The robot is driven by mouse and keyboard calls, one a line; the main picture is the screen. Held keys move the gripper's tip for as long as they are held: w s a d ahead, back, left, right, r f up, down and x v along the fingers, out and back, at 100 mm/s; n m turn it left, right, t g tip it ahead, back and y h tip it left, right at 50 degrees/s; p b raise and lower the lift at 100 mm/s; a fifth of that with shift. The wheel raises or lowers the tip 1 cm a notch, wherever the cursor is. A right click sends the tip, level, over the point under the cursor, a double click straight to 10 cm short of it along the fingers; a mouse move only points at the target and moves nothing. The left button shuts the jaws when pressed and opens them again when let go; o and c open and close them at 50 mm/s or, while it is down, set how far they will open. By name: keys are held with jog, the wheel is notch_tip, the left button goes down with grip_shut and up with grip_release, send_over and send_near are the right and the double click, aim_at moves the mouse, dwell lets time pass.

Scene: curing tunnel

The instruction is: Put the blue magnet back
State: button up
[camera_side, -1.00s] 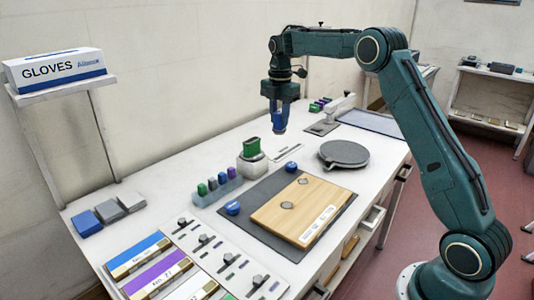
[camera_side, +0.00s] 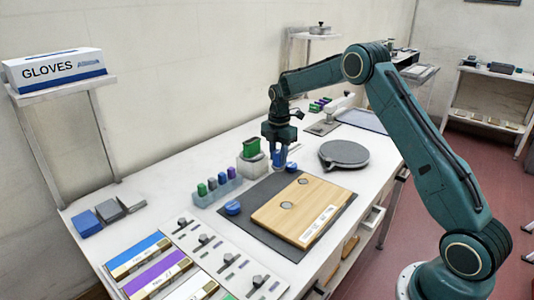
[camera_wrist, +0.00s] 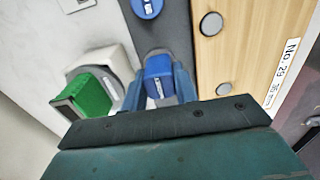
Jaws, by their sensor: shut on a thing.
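My gripper (camera_side: 279,162) is shut on the blue magnet (camera_wrist: 158,74), a small blue block with a pale mark on its face. In the side view the magnet (camera_side: 279,158) shows between the fingers, low over the far end of the dark mat (camera_side: 262,192). I cannot tell whether it touches the surface. A pale stand (camera_side: 252,164) with a green block (camera_side: 251,146) on it is just left of my gripper. A light blue rack (camera_side: 217,194) holding several small coloured blocks is further left. A round blue piece (camera_side: 233,208) lies on the mat.
A wooden board (camera_side: 300,210) with round metal discs lies on the mat. A round grey plate (camera_side: 343,154) is right of my gripper. Labelled strips (camera_side: 160,272) and a panel with knobs (camera_side: 205,240) are at the front. The bench between rack and wall is clear.

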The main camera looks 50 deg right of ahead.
aim_at(278, 166)
jog(key=shift+f, duration=2.1)
jog(key=shift+f, duration=0.15)
jog(key=o, duration=1.1)
notch_tip(278, 166, up, 12)
jog(key=shift+r, duration=0.1)
jog(key=shift+r, duration=0.15)
